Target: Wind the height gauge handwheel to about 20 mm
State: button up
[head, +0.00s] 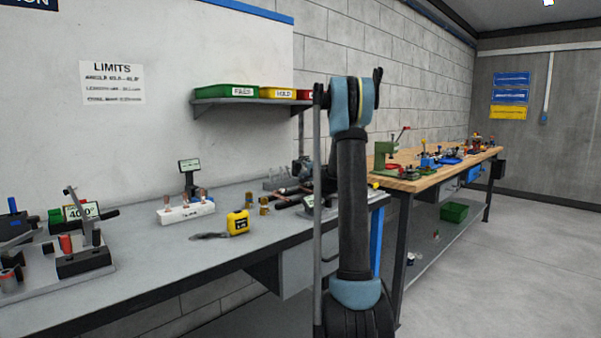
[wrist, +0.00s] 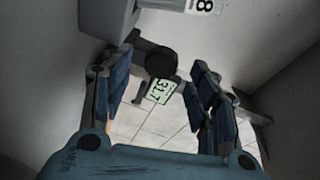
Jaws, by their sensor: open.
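In the wrist view, a round black knob (wrist: 161,63), apparently the height gauge handwheel, lies between the fingers of my gripper (wrist: 163,76). The gripper is open, with a blue-padded finger on each side and visible gaps to the knob. I cannot tell how deep the knob sits between the fingertips. A lit green display (wrist: 158,92) just below the knob appears turned and seems to read about 31.7. In the head view my arm stands upright in front of the bench; my gripper cannot be made out there.
The grey bench (head: 150,262) holds a white block (head: 186,213) with copper pieces, a yellow box (head: 238,222) and a small display on a stand (head: 190,167). A fixture display (head: 80,211) reads about 40.0°. A wooden bench (head: 400,184) with tools stands behind my arm.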

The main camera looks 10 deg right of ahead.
jog(key=v, duration=0.9)
jog(key=shift+d, duration=0.1)
